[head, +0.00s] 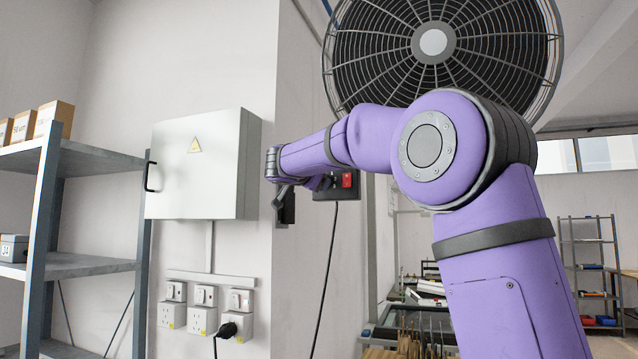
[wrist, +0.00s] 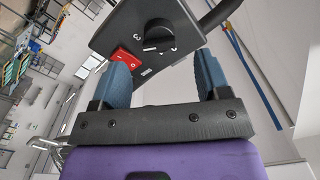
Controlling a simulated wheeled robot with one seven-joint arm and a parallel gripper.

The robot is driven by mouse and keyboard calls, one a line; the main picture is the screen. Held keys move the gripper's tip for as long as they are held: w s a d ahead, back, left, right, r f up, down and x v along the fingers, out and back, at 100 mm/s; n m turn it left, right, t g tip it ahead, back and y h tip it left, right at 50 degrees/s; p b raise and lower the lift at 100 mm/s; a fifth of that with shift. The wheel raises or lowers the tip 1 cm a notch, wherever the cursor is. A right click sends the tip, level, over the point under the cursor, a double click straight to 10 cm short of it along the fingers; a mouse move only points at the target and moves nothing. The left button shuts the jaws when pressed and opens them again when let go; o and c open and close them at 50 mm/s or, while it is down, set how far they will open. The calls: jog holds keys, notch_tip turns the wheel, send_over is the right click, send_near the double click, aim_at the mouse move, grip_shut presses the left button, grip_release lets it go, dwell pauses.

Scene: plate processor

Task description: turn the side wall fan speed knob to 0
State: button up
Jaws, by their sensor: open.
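In the wrist view the fan speed knob (wrist: 158,30) is a round black dial on a dark control box (wrist: 112,35). A "3" and other small white marks show around it; its exact setting is hard to read. My gripper (wrist: 163,58) is open, its two blue fingers apart, empty and pointing toward the box face. The knob lies beyond the gap between the fingertips, apart from them. In the head view the control box (head: 325,193) is on the wall below the large wall fan (head: 440,50), partly behind my arm; the knob is not clear there.
A red switch (wrist: 125,55) sits beside the knob, close to the left finger. A grey electrical cabinet (head: 200,165) is left of my gripper, with sockets (head: 203,315) below. A black cable (head: 325,270) hangs from the control box. Shelving (head: 70,155) stands at far left.

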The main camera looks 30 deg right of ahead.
jog(key=x, duration=0.6)
jog(key=shift+s, duration=0.1)
jog(key=c, duration=0.9)
